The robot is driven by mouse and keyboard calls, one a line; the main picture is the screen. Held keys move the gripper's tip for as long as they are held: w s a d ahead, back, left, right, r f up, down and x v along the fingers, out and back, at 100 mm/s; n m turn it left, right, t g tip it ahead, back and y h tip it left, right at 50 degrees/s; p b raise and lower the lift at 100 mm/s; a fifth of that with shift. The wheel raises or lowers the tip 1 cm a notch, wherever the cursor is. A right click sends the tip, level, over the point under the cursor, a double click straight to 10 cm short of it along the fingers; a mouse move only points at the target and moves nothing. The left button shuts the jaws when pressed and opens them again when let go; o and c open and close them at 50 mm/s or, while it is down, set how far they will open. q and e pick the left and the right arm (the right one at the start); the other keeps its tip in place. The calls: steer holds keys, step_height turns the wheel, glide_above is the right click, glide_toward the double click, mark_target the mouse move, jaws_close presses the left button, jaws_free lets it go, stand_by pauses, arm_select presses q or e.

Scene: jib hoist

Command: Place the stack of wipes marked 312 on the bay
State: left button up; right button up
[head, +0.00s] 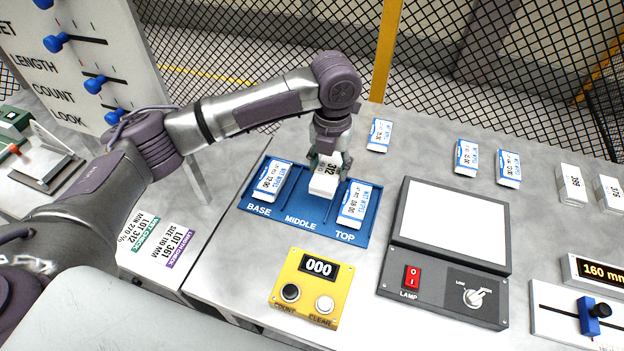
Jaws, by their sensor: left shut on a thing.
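My left gripper (328,160) points down and is shut on a white stack of wipes marked 312 (323,185). The stack is at the middle bay of the blue tray (322,230), between two packets. I cannot tell whether the stack touches the tray floor. A blue and white wipes packet (272,181) lies in the bay marked BASE, and another packet (356,204) lies in the bay marked TOP. The bay marked MIDDLE (306,208) shows bare blue in front of the stack. My right gripper is not in view.
A yellow counter (299,289) reading 000 stands in front of the tray. A lamp box (447,250) stands to its right. More packets (379,135) lie behind, and white stacks (572,184) stand at the right. Lot cards (175,246) lie at the left.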

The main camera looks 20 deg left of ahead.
arm_select(q)
steer(key=a+f, duration=0.1)
steer(key=s+a+f, duration=0.1)
steer(key=a, duration=0.1)
steer(key=shift+a+p, duration=0.1)
steer(key=shift+p, duration=0.2)
step_height(320, 180, down, 4)
steer(key=shift+r+p, duration=0.1)
steer(key=shift+p, duration=0.5)
steer(key=shift+f, duration=0.2)
steer(key=o, duration=1.2)
steer(key=shift+f, duration=0.1)
